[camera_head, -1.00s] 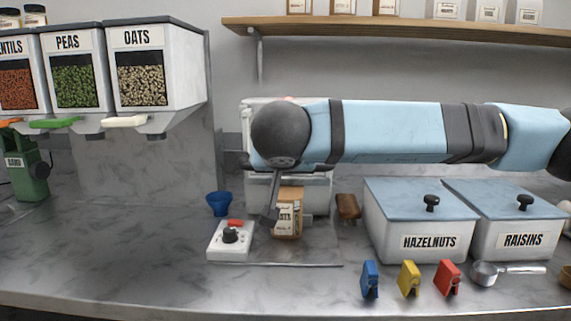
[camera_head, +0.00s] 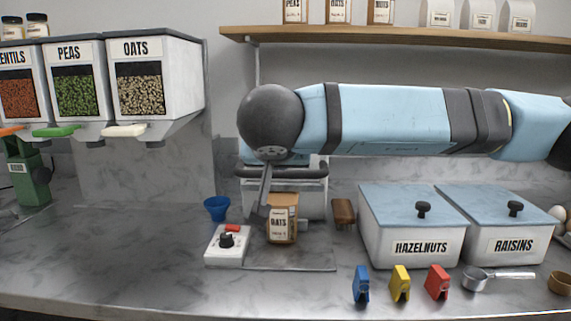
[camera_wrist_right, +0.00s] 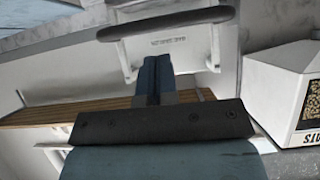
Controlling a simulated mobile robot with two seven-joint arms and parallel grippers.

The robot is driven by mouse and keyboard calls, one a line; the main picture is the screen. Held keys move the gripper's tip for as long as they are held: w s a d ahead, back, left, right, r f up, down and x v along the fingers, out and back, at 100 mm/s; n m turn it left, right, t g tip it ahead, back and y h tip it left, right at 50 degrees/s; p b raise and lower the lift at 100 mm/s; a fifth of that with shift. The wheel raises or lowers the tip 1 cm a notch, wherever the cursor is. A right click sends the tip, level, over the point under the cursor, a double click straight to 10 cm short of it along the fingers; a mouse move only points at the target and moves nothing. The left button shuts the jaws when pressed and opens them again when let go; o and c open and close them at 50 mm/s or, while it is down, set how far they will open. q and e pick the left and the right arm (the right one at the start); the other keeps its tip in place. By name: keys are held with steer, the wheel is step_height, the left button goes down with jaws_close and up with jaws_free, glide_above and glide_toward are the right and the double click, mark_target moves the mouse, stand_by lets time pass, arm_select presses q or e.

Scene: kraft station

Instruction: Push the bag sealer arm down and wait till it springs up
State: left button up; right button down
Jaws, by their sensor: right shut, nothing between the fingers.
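The bag sealer (camera_head: 318,205) stands at the back of the counter's middle, behind an upright brown oats bag (camera_head: 281,226). Its arm is low, with a dark handle bar (camera_head: 312,173) across the front above the bag. My right forearm hides part of it. My right gripper (camera_head: 260,205) is shut and empty, pointing down beside the bag's left side; contact with the sealer arm cannot be told. In the right wrist view the shut fingers (camera_wrist_right: 152,60) point toward the dark handle bar (camera_wrist_right: 165,22) and the white plate. My left gripper is not in view.
A white control box (camera_head: 225,258) with a black knob and red switch sits left of the bag. A blue cup (camera_head: 216,208) stands behind it. Hazelnuts (camera_head: 400,248) and raisins (camera_head: 490,240) bins stand right. Blue, yellow and red clips (camera_head: 400,283) line the front.

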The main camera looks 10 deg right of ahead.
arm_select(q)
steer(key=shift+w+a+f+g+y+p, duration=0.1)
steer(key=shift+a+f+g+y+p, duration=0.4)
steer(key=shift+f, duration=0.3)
arm_select(e)
steer(key=s+a+r, duration=0.1)
steer(key=s, duration=0.7)
steer(key=shift+a+r, duration=0.2)
steer(key=shift+a, duration=0.2)
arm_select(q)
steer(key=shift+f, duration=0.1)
